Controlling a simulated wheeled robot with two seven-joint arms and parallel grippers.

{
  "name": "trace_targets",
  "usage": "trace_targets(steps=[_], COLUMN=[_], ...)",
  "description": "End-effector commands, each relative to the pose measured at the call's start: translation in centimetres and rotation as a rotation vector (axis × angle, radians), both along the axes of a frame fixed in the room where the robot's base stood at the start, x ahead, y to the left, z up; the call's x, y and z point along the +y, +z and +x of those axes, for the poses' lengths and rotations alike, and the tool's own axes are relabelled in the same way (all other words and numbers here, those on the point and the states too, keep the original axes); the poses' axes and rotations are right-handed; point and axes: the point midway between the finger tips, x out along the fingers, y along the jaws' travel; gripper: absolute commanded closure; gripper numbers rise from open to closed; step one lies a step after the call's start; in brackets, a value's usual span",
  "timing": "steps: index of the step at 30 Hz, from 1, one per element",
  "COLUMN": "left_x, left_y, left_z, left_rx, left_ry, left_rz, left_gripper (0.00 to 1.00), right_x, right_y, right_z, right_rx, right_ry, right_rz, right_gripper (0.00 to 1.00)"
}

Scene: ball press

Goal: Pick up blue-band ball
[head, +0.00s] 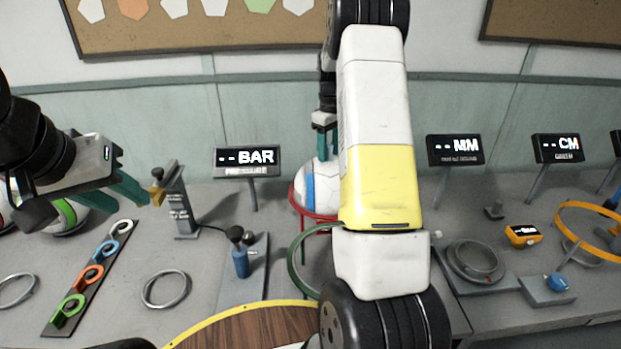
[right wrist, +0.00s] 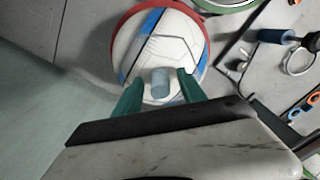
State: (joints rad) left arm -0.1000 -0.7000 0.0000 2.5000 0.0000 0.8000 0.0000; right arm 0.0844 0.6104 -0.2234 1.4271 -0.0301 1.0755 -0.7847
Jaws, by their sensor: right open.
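The blue-band ball (head: 325,184) is white with a blue stripe and rests on a red ring stand (head: 299,205). My right arm hides its right side in the head view. My right gripper (head: 323,138) points down just above the ball. In the right wrist view the ball (right wrist: 145,50) lies under the open green fingers (right wrist: 160,84), with a grey-blue cylinder between the fingertips. I cannot tell whether the fingers touch the ball. My left gripper (head: 138,188) is at the left, beside a small brass-coloured piece; its grip is unclear.
A green-striped ball (head: 68,214) is partly hidden behind my left arm. A dark post (head: 178,205), a BAR display (head: 247,161) and a blue-handled pump (head: 240,262) stand nearby. A green ring (head: 298,262) is close in front of the ball. A wooden round surface (head: 250,330) is at the front.

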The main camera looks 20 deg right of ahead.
Motion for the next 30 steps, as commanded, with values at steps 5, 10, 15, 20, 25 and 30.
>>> trace_targets(steps=[5,10,15,20,25,30], left_x=[0.0,0.0,0.0,0.0,0.0,0.0], left_y=[0.0,0.0,0.0,0.0,0.0,0.0], left_z=[0.0,0.0,0.0,0.0,0.0,0.0], left_rx=[0.0,0.0,0.0,0.0,0.0,0.0], left_ry=[0.0,0.0,0.0,0.0,0.0,0.0], left_rz=[0.0,0.0,0.0,0.0,0.0,0.0], left_gripper=[0.64,0.64,0.64,0.64,0.64,0.64], right_x=[0.0,0.0,-0.01,-0.01,-0.02,-0.02], right_y=[-0.76,-0.72,-0.71,-0.72,-0.74,-0.76], right_z=[0.0,0.0,0.0,0.0,-0.01,-0.02], right_rx=[-0.001,-0.001,-0.001,-0.001,0.0,0.0], right_ry=[0.0,0.0,-0.001,-0.001,-0.001,-0.001], right_rz=[0.001,0.001,0.001,0.001,0.0,0.0], right_gripper=[0.52,0.58,0.91,1.0,1.0,1.0])
